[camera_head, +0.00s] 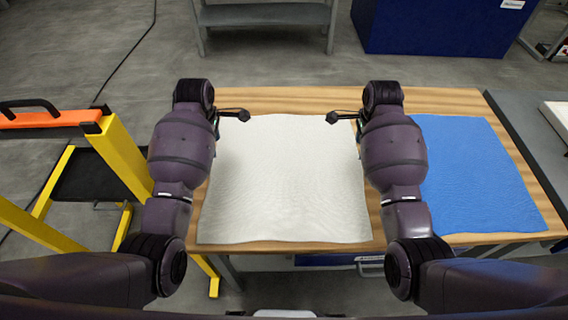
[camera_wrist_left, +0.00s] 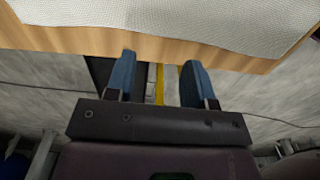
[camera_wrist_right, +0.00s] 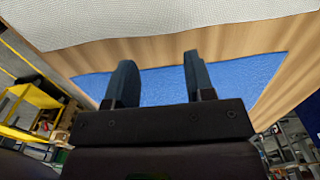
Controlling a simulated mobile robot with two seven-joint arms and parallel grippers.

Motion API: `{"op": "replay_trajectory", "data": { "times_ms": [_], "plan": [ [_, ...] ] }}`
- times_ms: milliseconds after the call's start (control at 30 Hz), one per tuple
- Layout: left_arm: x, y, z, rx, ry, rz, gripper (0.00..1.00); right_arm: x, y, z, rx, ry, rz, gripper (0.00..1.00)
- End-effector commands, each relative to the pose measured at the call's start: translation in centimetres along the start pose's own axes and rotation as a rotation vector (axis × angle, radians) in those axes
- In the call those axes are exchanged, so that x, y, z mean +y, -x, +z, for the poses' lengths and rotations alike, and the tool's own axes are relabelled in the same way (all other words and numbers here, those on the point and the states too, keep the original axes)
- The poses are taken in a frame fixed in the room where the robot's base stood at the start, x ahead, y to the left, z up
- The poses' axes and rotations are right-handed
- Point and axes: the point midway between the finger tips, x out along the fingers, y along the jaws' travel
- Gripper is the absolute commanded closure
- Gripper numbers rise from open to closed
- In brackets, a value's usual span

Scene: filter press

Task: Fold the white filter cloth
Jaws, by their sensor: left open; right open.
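The white filter cloth (camera_head: 285,185) lies flat and spread out on the wooden table, with slightly wavy edges. Its edge also shows at the top of the left wrist view (camera_wrist_left: 220,20) and of the right wrist view (camera_wrist_right: 130,22). My left gripper (camera_head: 240,115) is over the cloth's far left corner; its blue fingers (camera_wrist_left: 160,80) are apart and empty. My right gripper (camera_head: 335,117) is by the far right corner; its fingers (camera_wrist_right: 157,78) are also apart with nothing between them. My forearms hide parts of the cloth's left and right edges.
A blue cloth (camera_head: 475,175) lies flat on the same wooden table (camera_head: 290,98), right of the white one. A yellow frame (camera_head: 122,160) with an orange-topped part (camera_head: 50,119) stands at the left. A grey bench (camera_head: 530,130) adjoins the table's right side.

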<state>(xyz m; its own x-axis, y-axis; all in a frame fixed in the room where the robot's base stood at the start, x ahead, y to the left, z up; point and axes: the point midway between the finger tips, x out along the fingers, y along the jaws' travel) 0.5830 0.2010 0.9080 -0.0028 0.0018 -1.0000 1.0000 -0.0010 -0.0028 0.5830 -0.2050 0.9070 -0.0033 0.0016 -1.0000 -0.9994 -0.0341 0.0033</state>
Motion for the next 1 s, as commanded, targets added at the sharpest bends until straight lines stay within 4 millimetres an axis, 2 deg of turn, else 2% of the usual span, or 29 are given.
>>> {"op": "replay_trajectory", "data": {
  "times_ms": [167,633,800,1000],
  "plan": [
    [0.0,-0.8,-0.1,0.001,0.022,0.001,0.51,0.0,-0.8,0.0,0.000,-0.020,-0.002,0.51],
    [0.1,-6.8,-0.1,0.001,0.019,0.002,0.51,-0.1,-6.8,0.1,-0.001,-0.016,-0.003,0.51],
    [0.1,-7.8,-0.1,0.001,0.019,0.004,0.51,-0.1,-7.8,0.0,0.000,-0.016,-0.004,0.51],
    [0.1,-8.0,-0.1,0.001,0.019,0.005,0.51,-0.1,-8.0,0.0,-0.001,-0.017,-0.005,0.51]
  ]
}}
